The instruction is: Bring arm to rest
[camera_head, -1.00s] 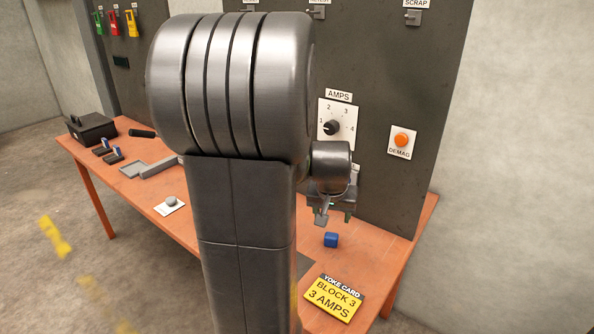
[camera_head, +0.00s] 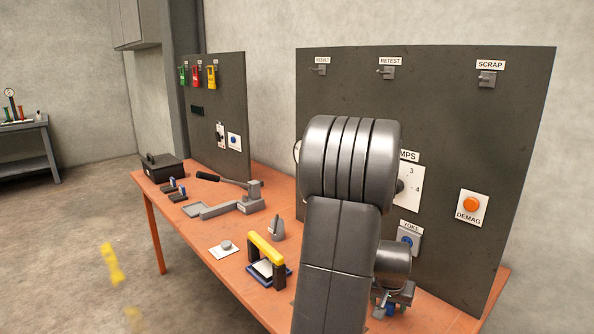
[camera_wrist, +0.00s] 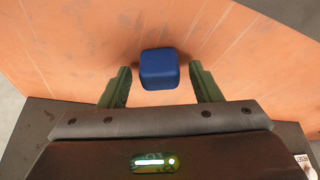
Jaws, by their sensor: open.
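My gripper (camera_wrist: 160,92) is open in the wrist view, its two green fingers apart with nothing between their tips. A small blue block (camera_wrist: 160,68) lies on the orange table (camera_wrist: 235,55) just beyond the fingertips and in line with the gap; I cannot tell the height between them. In the head view my arm rises in front of the right part of the table, and my gripper (camera_head: 393,300) is low beside it, partly hidden. The blue block (camera_head: 381,311) shows only in part there.
A dark panel (camera_head: 450,120) with the orange DEMAG button (camera_head: 471,205) stands behind my arm. A yellow-topped yoke (camera_head: 266,250), a grey lever device (camera_head: 235,196) and a black box (camera_head: 163,168) are on the table left of my arm.

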